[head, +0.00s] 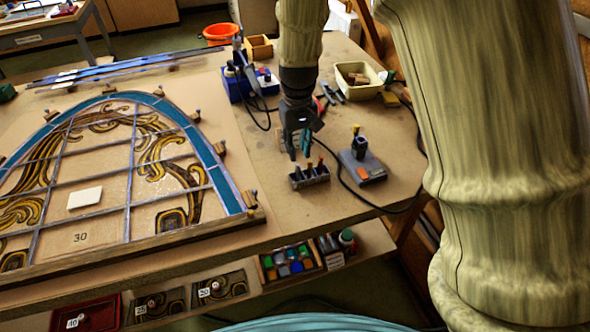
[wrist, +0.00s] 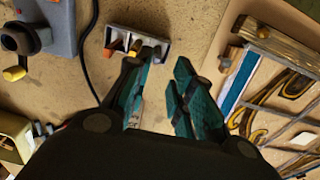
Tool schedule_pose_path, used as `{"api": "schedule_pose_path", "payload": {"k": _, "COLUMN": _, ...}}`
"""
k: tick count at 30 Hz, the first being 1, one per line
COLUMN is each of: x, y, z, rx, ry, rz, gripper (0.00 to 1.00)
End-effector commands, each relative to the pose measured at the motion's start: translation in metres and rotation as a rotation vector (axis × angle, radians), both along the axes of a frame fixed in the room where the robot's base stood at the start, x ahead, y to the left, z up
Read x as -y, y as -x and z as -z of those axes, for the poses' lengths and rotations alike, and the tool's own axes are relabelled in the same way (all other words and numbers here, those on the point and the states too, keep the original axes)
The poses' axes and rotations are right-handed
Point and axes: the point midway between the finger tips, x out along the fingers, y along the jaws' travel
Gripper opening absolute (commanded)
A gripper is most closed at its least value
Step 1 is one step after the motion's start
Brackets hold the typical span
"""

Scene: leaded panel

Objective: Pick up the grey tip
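A small dark rack (head: 309,178) with several upright tips stands on the bench, right of the leaded panel. In the wrist view the rack (wrist: 120,31) is at the top, with a brown-orange tip (wrist: 117,45) and a yellow-orange tip (wrist: 135,47) showing. I cannot clearly pick out the grey tip; the left finger covers part of the rack. My gripper (head: 298,150) points down just above and behind the rack. In the wrist view my gripper (wrist: 168,62) has its two teal fingers apart, with nothing seen between them.
A grey-blue soldering station (head: 362,168) with an upright holder stands right of the rack, its black cable running nearby. The leaded panel (head: 130,225) fills the left, its wooden edge near the rack. A cream bin (head: 358,80) and pliers (head: 332,92) lie behind. Bare bench surrounds the rack.

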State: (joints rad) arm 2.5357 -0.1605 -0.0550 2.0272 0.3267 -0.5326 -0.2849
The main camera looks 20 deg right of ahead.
Motion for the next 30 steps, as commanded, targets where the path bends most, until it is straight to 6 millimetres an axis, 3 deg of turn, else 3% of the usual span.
{"api": "schedule_pose_path", "payload": {"k": 9, "x": 0.001, "y": 0.000, "z": 0.033, "rx": -0.001, "ry": 0.000, "rz": 0.001, "gripper": 0.24}}
{"api": "schedule_pose_path", "payload": {"k": 20, "x": -0.001, "y": -0.002, "z": 0.046, "rx": -0.002, "ry": 0.000, "rz": -0.003, "gripper": 0.24}}
{"api": "schedule_pose_path", "payload": {"k": 30, "x": 0.000, "y": -0.006, "z": 0.076, "rx": -0.003, "ry": 0.000, "rz": -0.002, "gripper": 0.24}}
